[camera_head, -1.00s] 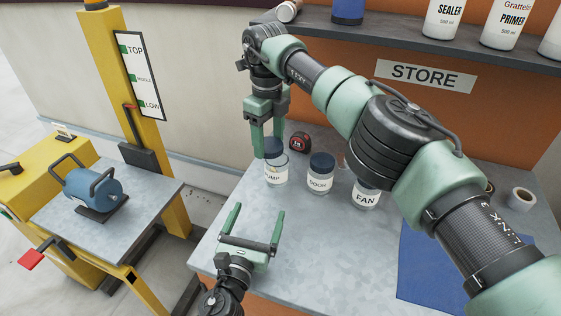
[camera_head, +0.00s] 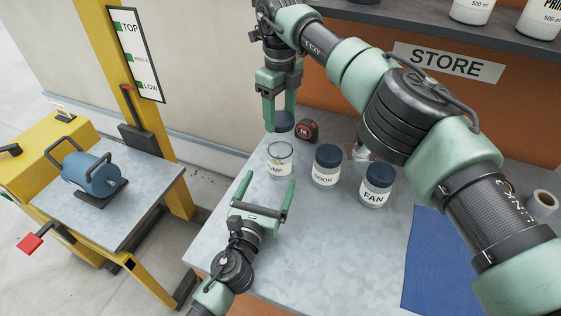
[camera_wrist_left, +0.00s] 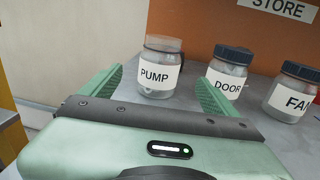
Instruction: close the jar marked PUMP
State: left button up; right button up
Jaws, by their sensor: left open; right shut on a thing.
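The PUMP jar (camera_head: 279,161) is clear glass, upright on the grey bench, with its round rim open and no lid on it. It also shows in the left wrist view (camera_wrist_left: 157,76). My right gripper (camera_head: 280,124) is shut on a dark blue lid (camera_head: 284,121), apart from the jar and just above it in the head picture. My left gripper (camera_head: 270,178) is open and empty, low over the bench. Its fingers point at the PUMP jar, which stands just beyond the fingertips. In the left wrist view the jar shows between the two fingers.
The lidded DOOR jar (camera_head: 326,167) and FAN jar (camera_head: 376,187) stand to the right. A red-black tape measure (camera_head: 307,131) lies behind. A blue mat (camera_head: 435,262) covers the bench's right. The front middle is clear. A yellow lift (camera_head: 117,225) carries a blue motor at left.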

aim_at(283, 148)
pick_arm(q)
jog(key=x, duration=1)
jog(key=shift+w, duration=0.1)
jog(key=shift+c, duration=0.2)
grip_shut()
pick_arm(e)
jog(key=shift+f, duration=2.45)
